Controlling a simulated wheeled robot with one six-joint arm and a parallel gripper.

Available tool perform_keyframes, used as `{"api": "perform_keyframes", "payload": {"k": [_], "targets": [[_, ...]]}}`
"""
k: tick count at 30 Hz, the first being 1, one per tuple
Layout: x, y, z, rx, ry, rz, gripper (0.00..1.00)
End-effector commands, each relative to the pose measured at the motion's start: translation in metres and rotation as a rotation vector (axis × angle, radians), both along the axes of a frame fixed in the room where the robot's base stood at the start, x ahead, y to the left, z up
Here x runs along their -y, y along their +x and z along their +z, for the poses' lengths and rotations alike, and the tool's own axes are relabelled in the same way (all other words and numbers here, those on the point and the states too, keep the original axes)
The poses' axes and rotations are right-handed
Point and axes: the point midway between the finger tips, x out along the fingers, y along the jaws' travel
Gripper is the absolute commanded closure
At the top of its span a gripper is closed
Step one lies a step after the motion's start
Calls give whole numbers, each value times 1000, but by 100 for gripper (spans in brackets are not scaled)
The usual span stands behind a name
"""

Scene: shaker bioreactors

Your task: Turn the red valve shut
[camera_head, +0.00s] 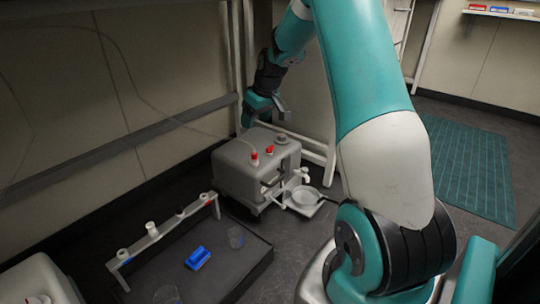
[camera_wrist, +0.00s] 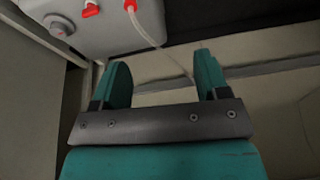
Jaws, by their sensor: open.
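A grey box-shaped device (camera_head: 243,168) stands at the middle of the head view. I cannot tell for sure which is the red valve. My gripper (camera_head: 267,108) is above and behind the device, apart from it. In the wrist view my gripper (camera_wrist: 163,80) is open with nothing between its fingers.
A round grey cap (camera_head: 282,139) is also on the device. A white dish (camera_head: 305,196) stands at its front. A dark tray (camera_head: 215,268) with a blue piece (camera_head: 198,258) and a white rack (camera_head: 160,232) lies at lower left. A white frame and wall are close behind my gripper.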

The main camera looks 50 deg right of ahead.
Motion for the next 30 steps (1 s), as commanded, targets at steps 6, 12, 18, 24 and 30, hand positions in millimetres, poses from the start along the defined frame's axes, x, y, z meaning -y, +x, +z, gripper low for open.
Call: {"api": "perform_keyframes", "payload": {"k": [6,12,18,24,30], "targets": [[118,1,-24,47,-28,24,32],[142,0,-39,58,-39,37,32],[140,14,-75,57,-38,38,32],[138,31,-119,57,-38,38,32],[136,48,-159,58,-39,38,32]]}}
